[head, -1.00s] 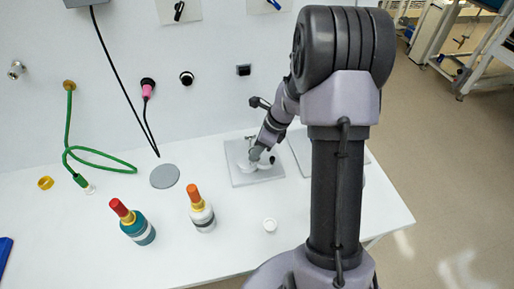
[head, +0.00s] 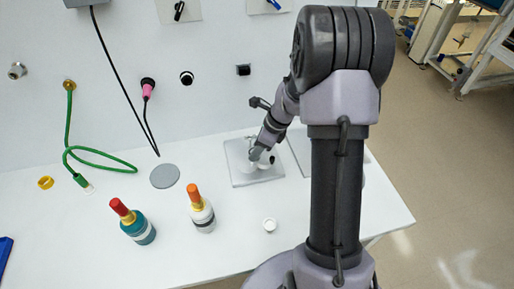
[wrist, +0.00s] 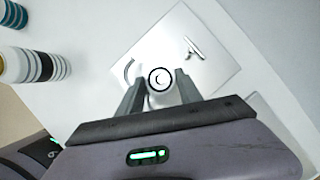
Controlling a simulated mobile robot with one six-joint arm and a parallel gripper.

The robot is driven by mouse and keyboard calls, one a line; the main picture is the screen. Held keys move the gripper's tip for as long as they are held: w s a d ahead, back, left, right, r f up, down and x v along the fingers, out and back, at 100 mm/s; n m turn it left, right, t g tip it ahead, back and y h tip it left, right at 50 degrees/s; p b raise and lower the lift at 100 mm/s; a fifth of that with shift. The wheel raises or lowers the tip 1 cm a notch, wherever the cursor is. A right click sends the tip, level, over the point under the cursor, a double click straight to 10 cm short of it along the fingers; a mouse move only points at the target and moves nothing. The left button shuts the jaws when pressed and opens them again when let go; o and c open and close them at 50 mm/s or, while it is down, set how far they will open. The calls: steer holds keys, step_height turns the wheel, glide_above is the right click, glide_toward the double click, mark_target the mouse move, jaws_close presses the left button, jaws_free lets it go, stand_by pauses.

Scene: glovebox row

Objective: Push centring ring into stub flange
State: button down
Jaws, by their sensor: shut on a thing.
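My gripper (wrist: 160,92) is shut on the centring ring, a small round piece with a black rim (wrist: 150,78) and a pale centre, between the fingertips in the wrist view. It is over a flat grey plate (wrist: 215,65). The stub flange cannot be made out separately; it may be hidden under the ring and fingers. In the head view, my gripper (head: 258,155) is low over the same plate (head: 242,176), with a small pale part beside it. I cannot tell whether the ring touches the flange.
A metal clamp-like piece (wrist: 193,48) lies on the plate.

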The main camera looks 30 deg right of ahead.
steer(key=shift+f+b, duration=0.4)
steer(key=shift+f, duration=0.2)
steer(key=c, duration=0.7)
jaws_free()
steer(key=shift+f, duration=0.1)
steer(key=p+v, duration=0.6)
steer(key=v, duration=1.1)
steer(key=shift+r, duration=0.25)
steer(key=shift+d, duration=0.15)
